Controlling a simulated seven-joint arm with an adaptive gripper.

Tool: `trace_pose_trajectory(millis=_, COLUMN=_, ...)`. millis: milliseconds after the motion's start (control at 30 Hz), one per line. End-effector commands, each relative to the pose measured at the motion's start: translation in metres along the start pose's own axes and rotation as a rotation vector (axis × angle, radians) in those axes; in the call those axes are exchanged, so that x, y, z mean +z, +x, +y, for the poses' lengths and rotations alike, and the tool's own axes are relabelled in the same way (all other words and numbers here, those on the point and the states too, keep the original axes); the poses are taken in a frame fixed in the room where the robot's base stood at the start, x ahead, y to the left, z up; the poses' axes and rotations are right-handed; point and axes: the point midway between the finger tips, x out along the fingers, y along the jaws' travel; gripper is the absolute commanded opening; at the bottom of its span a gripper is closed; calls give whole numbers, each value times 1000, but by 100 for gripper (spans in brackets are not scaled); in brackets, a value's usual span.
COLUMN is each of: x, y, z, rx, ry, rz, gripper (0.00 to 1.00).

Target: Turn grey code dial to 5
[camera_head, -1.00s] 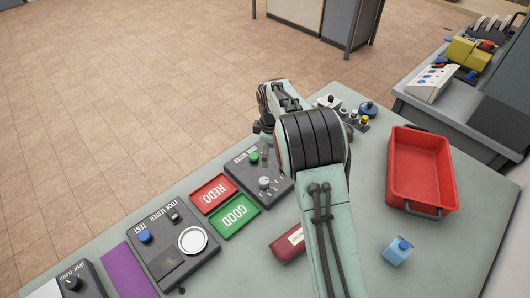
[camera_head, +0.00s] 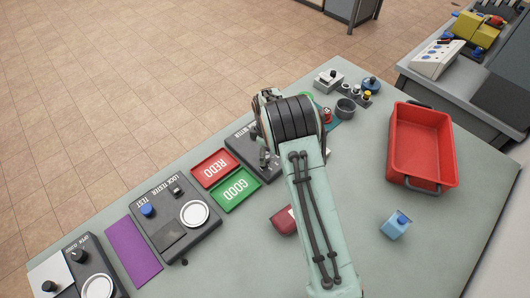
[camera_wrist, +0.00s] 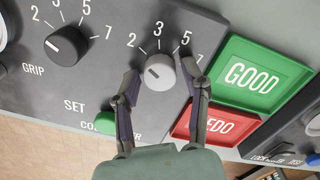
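The grey code dial (camera_wrist: 160,72) sits on a dark console (camera_wrist: 95,85) in the wrist view, with 2, 3, 5 and 7 printed in an arc around it. A pale mark on its face lies toward the left side; its exact reading is hard to tell. My gripper (camera_wrist: 159,72) is open, with one finger on each side of the dial. The right finger is close to the dial and partly covers the area near 7; a gap shows at the left finger. Contact cannot be told. In the head view my arm covers most of the console (camera_head: 240,143).
A black GRIP dial (camera_wrist: 66,46) is left of the grey dial, and a green button (camera_wrist: 104,122) is below it. Green GOOD (camera_head: 236,190) and red REDO (camera_head: 214,168) trays lie beside the console. A red bin (camera_head: 422,145) stands at the right.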

Motion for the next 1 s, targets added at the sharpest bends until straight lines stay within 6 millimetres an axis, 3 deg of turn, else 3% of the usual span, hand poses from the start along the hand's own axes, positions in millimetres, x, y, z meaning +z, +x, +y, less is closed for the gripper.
trace_pose_trajectory(millis=33, x=0, y=0, z=0, rx=0, ry=0, rz=0, gripper=20)
trace_pose_trajectory(millis=100, x=0, y=0, z=0, rx=0, ry=0, rz=0, gripper=0)
trace_pose_trajectory(millis=567, x=0, y=0, z=0, rx=0, ry=63, rz=-1, gripper=0)
trace_pose_trajectory(millis=1000, x=0, y=1, z=0, rx=-1, ry=411, rz=-8, gripper=0)
